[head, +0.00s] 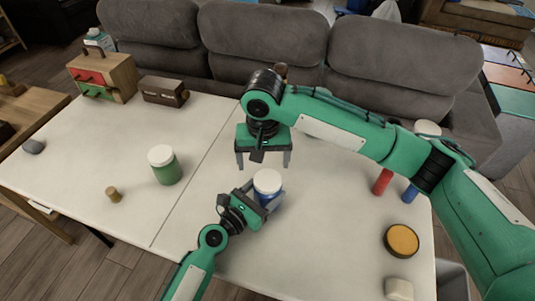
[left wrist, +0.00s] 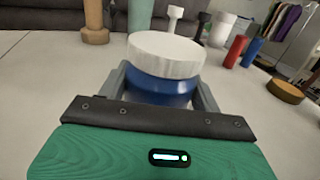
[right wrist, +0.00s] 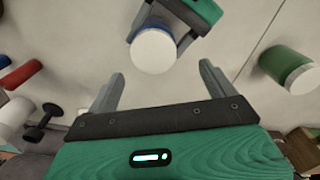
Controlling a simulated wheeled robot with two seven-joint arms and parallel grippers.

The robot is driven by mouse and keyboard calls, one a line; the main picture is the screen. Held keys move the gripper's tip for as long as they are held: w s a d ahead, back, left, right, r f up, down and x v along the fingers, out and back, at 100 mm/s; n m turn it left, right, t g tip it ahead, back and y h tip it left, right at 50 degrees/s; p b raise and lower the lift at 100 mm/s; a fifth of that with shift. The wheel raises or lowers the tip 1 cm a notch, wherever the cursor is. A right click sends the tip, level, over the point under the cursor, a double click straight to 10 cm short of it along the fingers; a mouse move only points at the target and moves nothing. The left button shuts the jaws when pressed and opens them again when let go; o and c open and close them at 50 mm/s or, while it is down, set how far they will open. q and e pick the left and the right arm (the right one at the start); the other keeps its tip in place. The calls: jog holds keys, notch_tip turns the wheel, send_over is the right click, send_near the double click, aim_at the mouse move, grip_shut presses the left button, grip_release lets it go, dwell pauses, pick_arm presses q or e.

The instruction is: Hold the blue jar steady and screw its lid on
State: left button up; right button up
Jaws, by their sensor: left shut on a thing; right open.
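The blue jar (head: 262,200) stands upright on the white table near the middle, with its white lid (head: 267,181) on top. My left gripper (head: 264,194) is shut on the jar's body, a finger on each side, as the left wrist view of the blue jar (left wrist: 160,91) shows. The lid (left wrist: 165,54) sits above those fingers; whether it is threaded tight cannot be told. My right gripper (head: 263,161) is open and empty, fingers pointing down, behind and above the jar. In the right wrist view the lid (right wrist: 153,51) lies beyond its fingertips, apart from them.
A green jar (head: 166,173) with a white lid stands to the left, near a small wooden peg (head: 113,194). Red (head: 382,181) and blue (head: 411,193) cylinders and a yellow-topped disc (head: 401,240) are at the right, near my right arm. A grey sofa (head: 265,40) lines the back.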

aim_at(268, 179)
jog(key=n, duration=0.6)
jog(key=shift+r+n, duration=0.25)
jog(key=shift+n, duration=0.05)
jog(key=n, duration=0.6)
jog(key=shift+r, duration=0.15)
jog(key=n, duration=0.6)
jog(key=shift+d+r+n, duration=0.15)
jog(key=shift+d+n, duration=0.1)
jog(key=shift+n, duration=0.15)
jog(key=n, duration=0.4)
jog(key=shift+d+r, duration=0.1)
jog(key=shift+r, duration=0.05)
jog(key=n, duration=0.3)
jog(key=shift+d+n, duration=0.15)
jog(key=shift+n, duration=0.25)
jog(key=shift+f, duration=4)
